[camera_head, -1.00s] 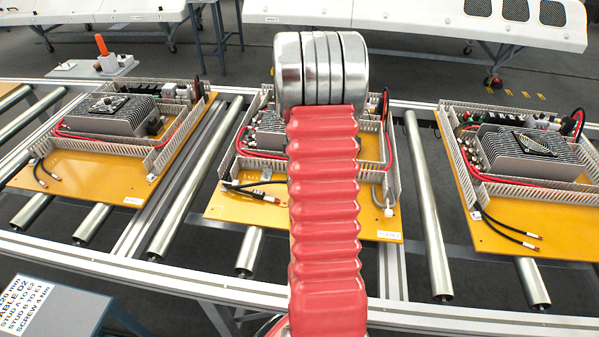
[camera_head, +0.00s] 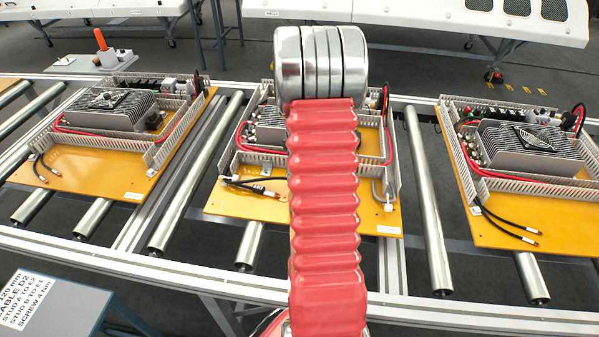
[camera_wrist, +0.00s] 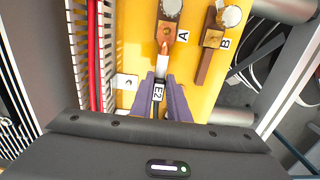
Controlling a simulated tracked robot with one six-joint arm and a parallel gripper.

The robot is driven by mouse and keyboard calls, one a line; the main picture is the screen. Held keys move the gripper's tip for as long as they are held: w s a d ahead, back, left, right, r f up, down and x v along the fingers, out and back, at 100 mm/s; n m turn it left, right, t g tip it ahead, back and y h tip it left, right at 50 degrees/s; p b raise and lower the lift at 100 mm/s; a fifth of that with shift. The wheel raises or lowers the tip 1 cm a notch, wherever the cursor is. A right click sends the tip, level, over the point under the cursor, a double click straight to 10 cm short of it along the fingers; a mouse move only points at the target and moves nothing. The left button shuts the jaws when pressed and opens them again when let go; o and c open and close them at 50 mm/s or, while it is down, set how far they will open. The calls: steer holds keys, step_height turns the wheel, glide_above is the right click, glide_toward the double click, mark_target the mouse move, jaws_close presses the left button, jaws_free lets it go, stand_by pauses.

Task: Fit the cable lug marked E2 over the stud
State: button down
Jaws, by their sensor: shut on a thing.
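In the wrist view my gripper (camera_wrist: 160,79) has its purple fingers shut on a black cable (camera_wrist: 158,92) with a white E2 tag. A white sleeve and a copper lug (camera_wrist: 164,48) extend beyond the fingertips, pointing up the picture. The lug lies at the near end of the copper bar marked A (camera_wrist: 167,32), which bears a round silver stud (camera_wrist: 171,8) at the picture's top. The lug's tip is short of the stud top in the picture; I cannot tell whether it touches the bar. In the head view my arm hides the gripper.
A second copper bar marked B (camera_wrist: 210,58), with its own silver stud top (camera_wrist: 229,16), stands right of A. A slotted duct wall (camera_wrist: 103,60) and red cables (camera_wrist: 93,50) run at left. The yellow panel (camera_head: 240,205) rests on rollers between two similar panels.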

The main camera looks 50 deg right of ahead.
steer(key=shift+f, duration=0.9)
stand_by(1.6)
steer(key=c, duration=1.6)
jaws_free()
steer(key=shift+r, duration=0.1)
step_height(320, 180, up, 14)
steer(key=shift+f, duration=0.25)
steer(key=shift+r, duration=0.1)
step_height(320, 180, up, 6)
steer(key=shift+f, duration=0.1)
steer(key=shift+m, duration=0.3)
stand_by(0.5)
